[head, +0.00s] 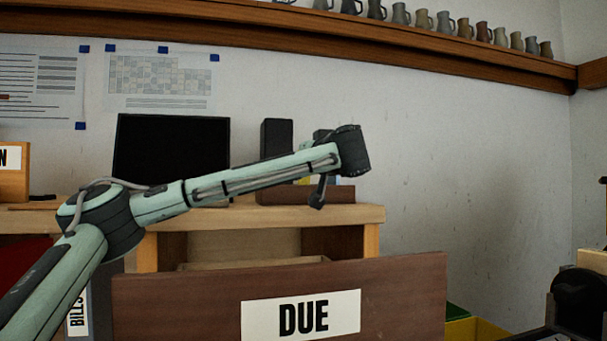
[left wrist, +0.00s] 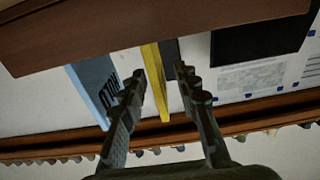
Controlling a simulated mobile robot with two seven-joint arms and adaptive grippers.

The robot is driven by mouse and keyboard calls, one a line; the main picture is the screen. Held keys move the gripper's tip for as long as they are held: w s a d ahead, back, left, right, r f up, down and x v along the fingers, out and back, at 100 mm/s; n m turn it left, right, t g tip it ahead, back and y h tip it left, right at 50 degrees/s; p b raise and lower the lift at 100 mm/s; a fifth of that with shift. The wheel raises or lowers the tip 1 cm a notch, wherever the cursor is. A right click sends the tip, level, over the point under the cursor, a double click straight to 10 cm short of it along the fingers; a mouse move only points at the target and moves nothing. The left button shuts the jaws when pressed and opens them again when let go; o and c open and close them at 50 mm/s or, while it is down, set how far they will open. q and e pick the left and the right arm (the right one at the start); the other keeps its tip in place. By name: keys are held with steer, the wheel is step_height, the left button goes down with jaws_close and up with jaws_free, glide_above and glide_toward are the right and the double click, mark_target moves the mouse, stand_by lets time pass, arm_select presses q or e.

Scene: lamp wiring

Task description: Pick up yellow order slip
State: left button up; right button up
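The yellow order slip (left wrist: 155,82) stands on edge in the left wrist view, its near end between the two fingers of my left gripper (left wrist: 158,80). The fingers are open, with a visible gap on each side of the slip. A blue slip with dark lettering (left wrist: 95,88) stands to its left, outside the fingers. Both come out of a brown wooden holder (left wrist: 150,28). In the head view my left gripper (head: 335,168) is over the brown holder (head: 280,195) on the desk and hides most of the slips. My right gripper is not in view.
A dark monitor (head: 170,150) and a black box (head: 277,138) stand behind my left arm on the wooden desk (head: 240,217). A brown board labelled DUE (head: 410,300) rises in front. Mugs line the shelf (head: 400,48) above.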

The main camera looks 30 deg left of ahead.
arm_select(q)
steer(key=shift+w+a, duration=0.45)
steer(key=shift+a, duration=0.05)
jaws_close()
steer(key=shift+r, duration=0.1)
